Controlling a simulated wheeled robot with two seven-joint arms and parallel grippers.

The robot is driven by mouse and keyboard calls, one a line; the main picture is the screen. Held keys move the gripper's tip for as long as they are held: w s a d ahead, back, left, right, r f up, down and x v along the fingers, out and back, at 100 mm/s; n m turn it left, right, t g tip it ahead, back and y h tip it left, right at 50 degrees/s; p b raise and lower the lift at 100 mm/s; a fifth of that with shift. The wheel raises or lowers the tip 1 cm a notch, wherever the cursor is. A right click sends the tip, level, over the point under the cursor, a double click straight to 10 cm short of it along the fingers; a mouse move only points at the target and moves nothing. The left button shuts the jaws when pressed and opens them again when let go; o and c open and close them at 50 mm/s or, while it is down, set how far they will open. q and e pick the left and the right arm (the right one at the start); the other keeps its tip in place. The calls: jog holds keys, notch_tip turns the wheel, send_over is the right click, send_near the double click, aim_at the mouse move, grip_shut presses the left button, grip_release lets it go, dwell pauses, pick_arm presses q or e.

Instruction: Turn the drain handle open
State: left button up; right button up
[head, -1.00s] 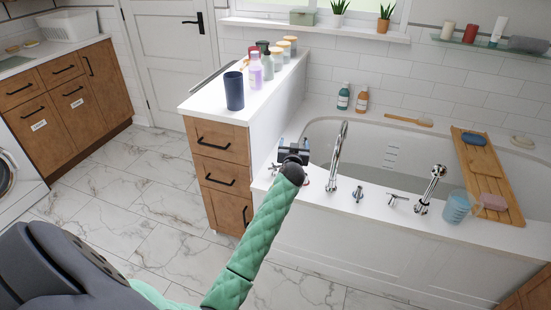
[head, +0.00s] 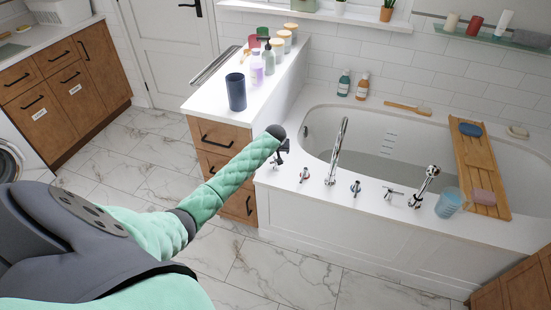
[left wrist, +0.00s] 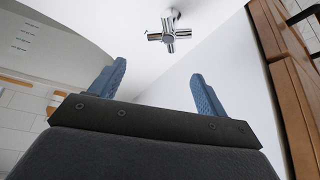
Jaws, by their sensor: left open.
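A chrome cross-shaped handle (left wrist: 168,35), apparently the drain handle, stands on the white surface in the left wrist view. It is beyond my left gripper's fingertips (left wrist: 157,68) and between their lines, not touched. The two blue fingers are apart with nothing between them. In the head view my left gripper (head: 281,157) is small and dark, over the left end of the tub's rim, and partly hidden by my wrist. I cannot clearly make out the cross handle there. My right gripper is not in view.
The bathtub (head: 330,215) has a tall chrome spout (head: 340,150), a red-marked tap (head: 304,175), another tap (head: 355,188) and a hand shower (head: 425,186) on its deck. A drawer cabinet (head: 215,133) with bottles and a dark cup (head: 236,92) stands close left of my gripper.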

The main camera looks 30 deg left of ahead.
aim_at(276, 164)
pick_arm(q)
jog(key=shift+s+d+f+g+h, duration=0.3)
jog(key=shift+s+f+g, duration=0.1)
jog(key=shift+s+g, duration=0.15)
jog(key=x, duration=0.2)
jog(key=p+x, duration=0.1)
jog(key=x, duration=0.3)
jog(key=shift+s+f, duration=0.3)
jog(key=shift+f, duration=0.05)
jog(key=shift+w+a+f, duration=0.1)
jog(key=shift+a+f, duration=0.05)
jog(key=shift+f, duration=0.35)
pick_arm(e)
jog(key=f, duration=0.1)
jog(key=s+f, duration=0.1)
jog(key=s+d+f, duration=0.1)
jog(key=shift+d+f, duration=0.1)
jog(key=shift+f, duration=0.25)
